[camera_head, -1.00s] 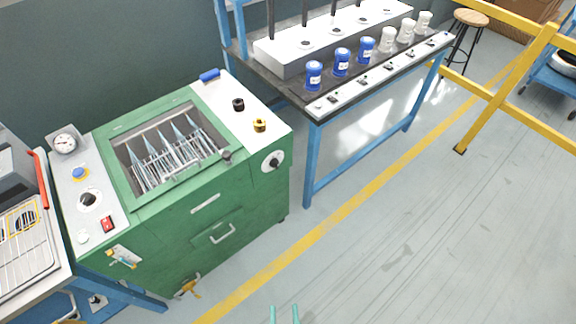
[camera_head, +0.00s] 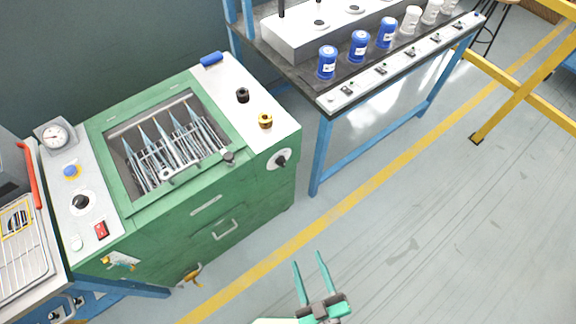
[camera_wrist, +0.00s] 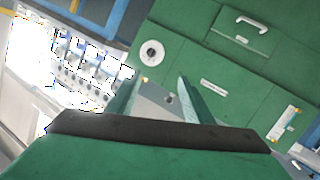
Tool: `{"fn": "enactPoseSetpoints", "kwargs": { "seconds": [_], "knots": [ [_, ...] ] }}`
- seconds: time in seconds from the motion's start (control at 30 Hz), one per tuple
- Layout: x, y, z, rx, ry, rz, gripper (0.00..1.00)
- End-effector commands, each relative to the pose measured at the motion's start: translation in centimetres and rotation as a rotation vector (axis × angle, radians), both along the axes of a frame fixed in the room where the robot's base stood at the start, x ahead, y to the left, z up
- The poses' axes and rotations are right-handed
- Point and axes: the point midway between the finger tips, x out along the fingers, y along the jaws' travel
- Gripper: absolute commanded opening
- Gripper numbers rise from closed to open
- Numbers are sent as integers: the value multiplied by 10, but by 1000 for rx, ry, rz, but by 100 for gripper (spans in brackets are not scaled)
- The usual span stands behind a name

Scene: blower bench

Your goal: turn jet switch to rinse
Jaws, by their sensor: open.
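The green blower machine (camera_head: 170,215) stands at left centre. On its front face, at the right end, is a round white dial with a black knob (camera_head: 281,160); the dial also shows in the wrist view (camera_wrist: 152,53). Another black knob (camera_head: 80,202) on a white dial sits on the left top panel. I cannot read any labels, so I cannot tell which is the jet switch. My gripper (camera_head: 308,258) is open and empty, in front of the machine and below the front dial. In the wrist view its fingers (camera_wrist: 157,88) point toward the machine's front, apart from the dial.
A blue-framed bench (camera_head: 318,165) with blue and white canisters (camera_head: 359,45) stands right of the machine. A yellow barrier (camera_head: 510,100) is at far right. A wire tray bench (camera_head: 22,265) adjoins the machine's left. The floor in front is clear.

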Motion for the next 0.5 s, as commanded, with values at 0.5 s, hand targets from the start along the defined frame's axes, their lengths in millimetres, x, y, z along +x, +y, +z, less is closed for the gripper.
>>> {"fn": "enactPoseSetpoints", "kwargs": {
  "seconds": [0.5],
  "knots": [
    [160, -32, -41, -253, -242, 298, 47]
  ]
}}
